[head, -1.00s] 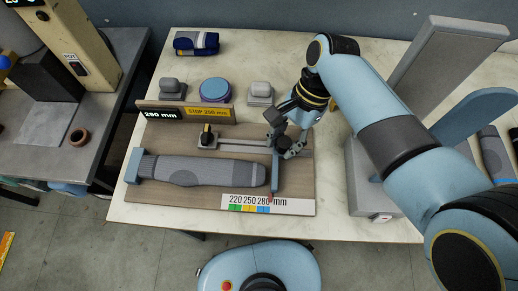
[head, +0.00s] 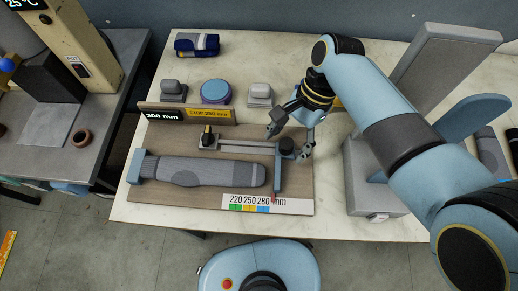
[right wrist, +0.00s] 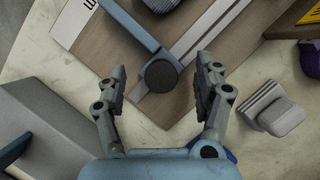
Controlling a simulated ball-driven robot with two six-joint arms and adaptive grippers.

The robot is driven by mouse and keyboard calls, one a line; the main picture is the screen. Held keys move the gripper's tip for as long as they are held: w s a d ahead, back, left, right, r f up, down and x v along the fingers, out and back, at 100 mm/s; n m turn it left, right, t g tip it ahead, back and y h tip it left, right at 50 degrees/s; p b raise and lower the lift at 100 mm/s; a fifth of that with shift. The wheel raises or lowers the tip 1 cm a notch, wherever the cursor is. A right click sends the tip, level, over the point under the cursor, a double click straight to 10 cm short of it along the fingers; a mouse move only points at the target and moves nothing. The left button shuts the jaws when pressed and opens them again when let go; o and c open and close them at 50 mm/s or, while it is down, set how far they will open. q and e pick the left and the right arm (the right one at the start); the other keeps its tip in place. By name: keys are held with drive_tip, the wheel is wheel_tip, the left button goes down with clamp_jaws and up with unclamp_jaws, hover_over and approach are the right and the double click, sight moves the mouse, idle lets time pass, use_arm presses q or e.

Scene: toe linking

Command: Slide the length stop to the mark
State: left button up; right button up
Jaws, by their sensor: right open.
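The length stop is a blue-grey bar (head: 278,174) with a round dark knob (head: 287,146), on a wooden board (head: 205,201). Its lower end is at the scale strip (head: 240,205), right of the blue 280 patch. The display (head: 162,115) reads 300 mm; a yellow sign (head: 208,113) says STOP 250 mm. A grey sock (head: 205,171) lies left of the bar. My right gripper (head: 289,142) is open, its fingers apart around the knob. In the right wrist view the knob (right wrist: 160,76) shows between the fingers (right wrist: 160,68), touching neither. My left gripper is out of view.
Grey blocks (head: 260,93) and a blue-topped round pad (head: 215,91) stand behind the board. A large grey stand (head: 372,185) is right of it, with bare table between.

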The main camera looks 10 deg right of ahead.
drive_tip(key=shift+p+v, duration=2.25)
drive_tip(key=shift+v, duration=0.4)
drive_tip(key=shift+f, duration=0.1)
drive_tip(key=shift+s, duration=0.15)
